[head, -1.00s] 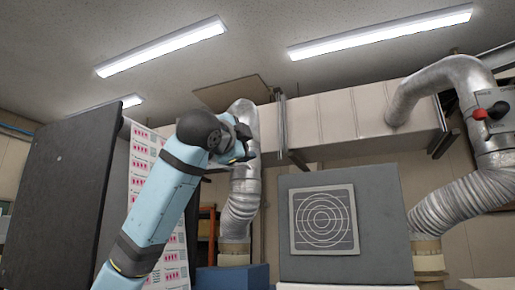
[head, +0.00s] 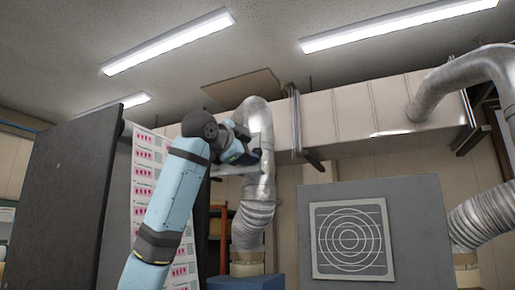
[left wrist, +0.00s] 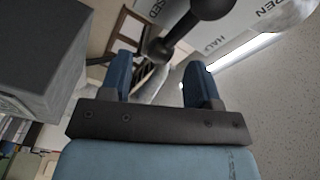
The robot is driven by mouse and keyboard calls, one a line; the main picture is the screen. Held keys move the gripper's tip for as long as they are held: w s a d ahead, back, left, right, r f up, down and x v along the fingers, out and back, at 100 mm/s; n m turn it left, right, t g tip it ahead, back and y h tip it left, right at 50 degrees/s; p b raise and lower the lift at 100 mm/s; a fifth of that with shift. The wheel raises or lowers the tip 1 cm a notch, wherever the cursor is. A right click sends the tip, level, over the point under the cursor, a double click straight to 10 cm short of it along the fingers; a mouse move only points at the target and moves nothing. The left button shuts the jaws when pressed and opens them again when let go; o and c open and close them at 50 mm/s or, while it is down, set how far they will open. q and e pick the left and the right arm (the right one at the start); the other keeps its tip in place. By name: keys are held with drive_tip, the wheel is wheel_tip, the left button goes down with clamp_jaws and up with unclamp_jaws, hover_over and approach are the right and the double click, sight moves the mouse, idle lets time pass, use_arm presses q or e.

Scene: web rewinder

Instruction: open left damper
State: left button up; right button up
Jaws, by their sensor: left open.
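The left damper is on the silver left duct (head: 258,187); in the head view my arm and gripper cover its handle. My left gripper (head: 252,157) is in front of this duct. In the left wrist view, the open gripper (left wrist: 158,68) has two blue fingers spread apart. A black damper handle (left wrist: 184,30) with rounded ends lies just beyond the fingertips, its lower end lined up with the gap. Whether it is inside the gap I cannot tell. A pale label plate (left wrist: 235,32) behind it shows parts of the words open, half and closed. My right gripper is not in view.
A grey box with a ringed square panel (head: 350,240) stands right of the left duct. A dark upright panel (head: 62,195) and a printed sheet (head: 145,175) stand left. Another silver duct (head: 465,75) is at the right. A pale horizontal duct (head: 360,110) runs behind.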

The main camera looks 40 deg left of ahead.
sight(254, 151)
use_arm(q)
drive_tip(key=w+p, duration=0.1)
drive_tip(key=w, duration=0.3)
drive_tip(key=shift+a+r, duration=0.1)
drive_tip(key=shift+r, duration=0.05)
drive_tip(key=shift+w+a, duration=0.2)
drive_tip(key=shift+w, duration=0.05)
drive_tip(key=shift+d, duration=0.1)
clamp_jaws()
